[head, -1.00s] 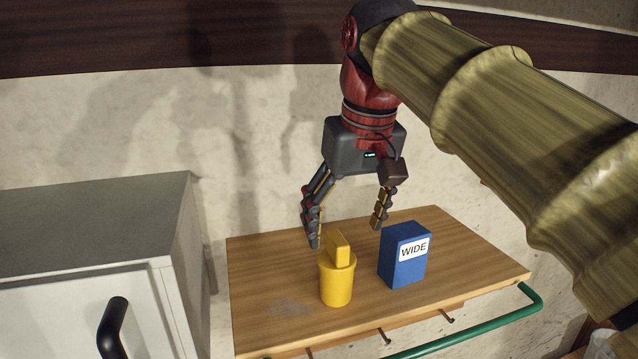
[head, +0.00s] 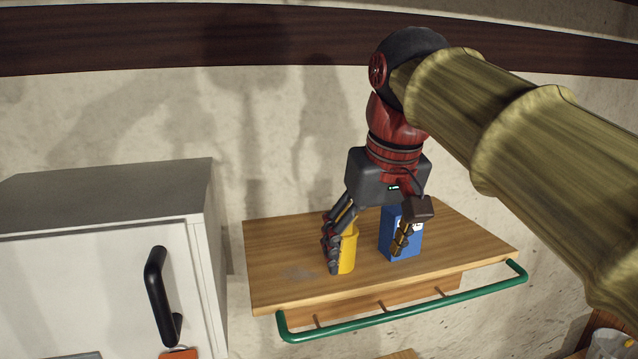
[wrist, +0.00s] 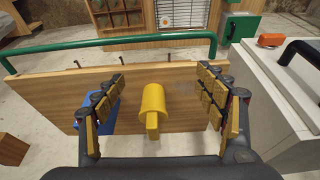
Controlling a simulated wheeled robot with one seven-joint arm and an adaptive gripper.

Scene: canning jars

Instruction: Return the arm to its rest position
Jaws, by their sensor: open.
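My gripper (head: 368,251) is open, with its fingers pointing down over the wooden shelf. A yellow cylinder with a flat upright tab (wrist: 153,104) stands on the shelf, in line with the gap between the fingers. In the head view the yellow cylinder (head: 348,256) is partly hidden behind the left finger. A blue box (head: 386,228) stands to its right, partly covered by the right finger and the gripper body. Its label is mostly hidden.
The wooden shelf (head: 285,252) has a green rail (head: 400,308) along its front. A white cabinet (head: 100,270) with a black handle (head: 160,295) stands at the left. An orange item (head: 178,354) shows below the handle. The wall (head: 290,130) is behind the shelf.

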